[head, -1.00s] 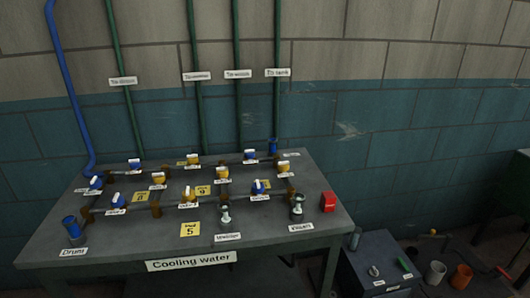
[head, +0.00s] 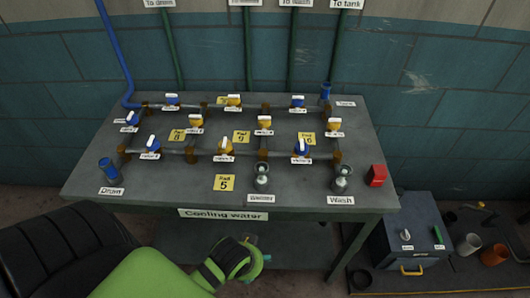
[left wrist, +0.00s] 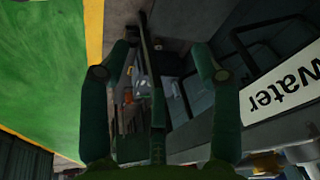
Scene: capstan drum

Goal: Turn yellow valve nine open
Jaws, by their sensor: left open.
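Several yellow valves with white handles sit on the pipework on the grey table in the head view: one at the back (head: 234,101), one middle left (head: 195,122), one in the middle (head: 265,122), one at right (head: 334,125) and one in front (head: 225,147). Their small labels are too blurred for me to tell which is valve nine. A yellow pad marked 9 (head: 241,137) lies between the pipe rows. My left gripper (head: 258,262) is below the table's front edge, apart from the valves. In the left wrist view, its fingers (left wrist: 168,75) are spread. My right gripper is out of view.
Blue valves (head: 301,148) share the pipes.

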